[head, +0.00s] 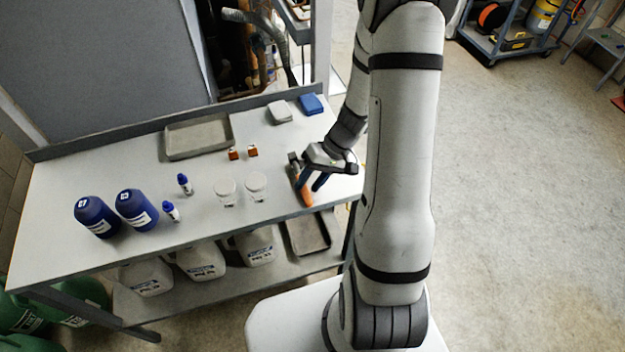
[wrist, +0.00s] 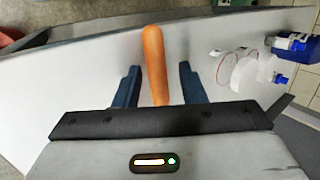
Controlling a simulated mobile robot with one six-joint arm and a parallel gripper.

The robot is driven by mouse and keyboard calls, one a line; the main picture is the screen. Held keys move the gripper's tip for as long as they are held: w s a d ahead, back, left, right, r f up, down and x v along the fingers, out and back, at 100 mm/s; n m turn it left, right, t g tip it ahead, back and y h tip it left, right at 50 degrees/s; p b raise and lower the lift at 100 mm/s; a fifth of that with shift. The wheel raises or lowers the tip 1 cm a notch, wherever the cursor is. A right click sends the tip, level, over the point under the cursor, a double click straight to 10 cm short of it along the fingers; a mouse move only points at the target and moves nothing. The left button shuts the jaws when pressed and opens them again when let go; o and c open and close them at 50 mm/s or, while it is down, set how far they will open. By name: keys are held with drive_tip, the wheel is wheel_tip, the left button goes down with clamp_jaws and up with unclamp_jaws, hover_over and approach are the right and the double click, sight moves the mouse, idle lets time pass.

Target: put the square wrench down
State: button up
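The square wrench has an orange handle (head: 306,195) and a dark grey head (head: 294,160). It appears to lie on the right end of the white bench top (head: 200,180), near the front edge. My gripper (head: 312,186) is just above that end, its blue fingers on either side of the handle. In the wrist view the handle (wrist: 153,60) shows between the spread fingertips (wrist: 158,70), with a gap on both sides. My gripper is open. The wrench head is hidden in the wrist view.
Two clear jars (head: 256,186), small blue-capped bottles (head: 184,184) and two large blue bottles (head: 137,209) stand to the left. A grey tray (head: 198,137), orange-brown blocks (head: 252,151) and a blue case (head: 311,104) are farther back. White jugs (head: 201,262) stand on the lower shelf.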

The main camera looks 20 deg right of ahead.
drive_tip(key=shift+o, duration=0.3)
drive_tip(key=shift+r, duration=0.1)
drive_tip(key=shift+r+p, duration=0.6)
drive_tip(key=shift+p, duration=0.3)
drive_tip(key=b+v, duration=0.2)
drive_tip(key=v, duration=0.9)
drive_tip(key=s+a+r+t+h, duration=0.2)
drive_tip(key=s+a+r+h, duration=0.1)
drive_tip(key=s+r, duration=0.3)
drive_tip(key=s+a+r+t+h, duration=0.2)
drive_tip(key=s+a+r+h, duration=0.1)
drive_tip(key=s+r, duration=0.3)
drive_tip(key=shift+s+a+r+h, duration=0.35)
drive_tip(key=shift+a+r+h, duration=0.1)
drive_tip(key=shift+r, duration=0.1)
drive_tip(key=shift+c, duration=0.6)
